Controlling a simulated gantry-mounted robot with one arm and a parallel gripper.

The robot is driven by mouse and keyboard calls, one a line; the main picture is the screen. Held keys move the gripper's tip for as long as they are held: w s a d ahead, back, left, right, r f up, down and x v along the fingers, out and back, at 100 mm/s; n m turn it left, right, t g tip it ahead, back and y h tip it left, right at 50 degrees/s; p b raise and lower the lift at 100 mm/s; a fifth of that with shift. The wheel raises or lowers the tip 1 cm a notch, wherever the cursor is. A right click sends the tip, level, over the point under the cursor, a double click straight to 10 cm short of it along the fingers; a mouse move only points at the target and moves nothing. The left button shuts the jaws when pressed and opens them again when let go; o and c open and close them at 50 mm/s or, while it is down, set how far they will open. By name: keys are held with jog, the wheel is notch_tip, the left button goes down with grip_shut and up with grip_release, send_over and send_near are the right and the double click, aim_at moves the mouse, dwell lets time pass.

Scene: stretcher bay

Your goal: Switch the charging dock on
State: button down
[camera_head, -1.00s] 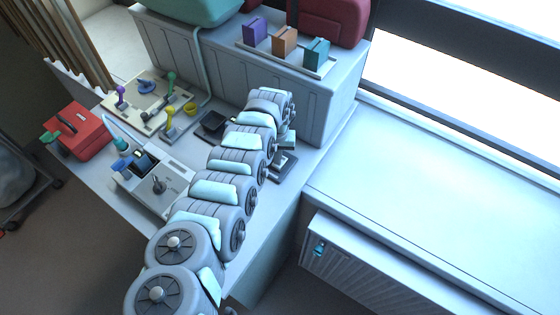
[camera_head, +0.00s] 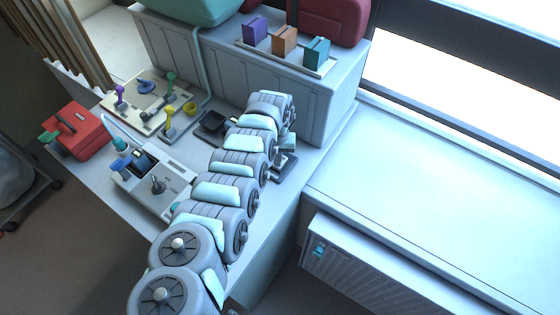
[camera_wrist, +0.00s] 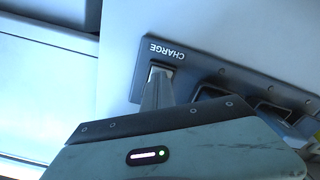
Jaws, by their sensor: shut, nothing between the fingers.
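The charging dock (camera_wrist: 215,75) is a dark panel marked CHARGE in the wrist view. A small pale switch (camera_wrist: 158,72) sits beside the lettering. My gripper (camera_wrist: 160,90) is shut and empty, its fingertips at the switch; they partly cover it, so I cannot tell if they touch it or which way it is set. Dark slots lie along the panel to the right. In the head view, a dark part of what looks like the dock (camera_head: 287,167) shows right of my arm; my arm hides the fingertips there.
Left of my arm are a grey device (camera_head: 158,185) with a knob, a red box (camera_head: 78,132) and a beige board (camera_head: 150,100) with coloured handles. A pale cabinet (camera_head: 330,105) stands behind the counter. The right-hand ledge (camera_head: 420,190) is bare.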

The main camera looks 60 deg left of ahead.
jog(key=shift+r, duration=0.1)
notch_tip(320, 180, up, 7)
jog(key=p, duration=0.8)
dwell(0.4)
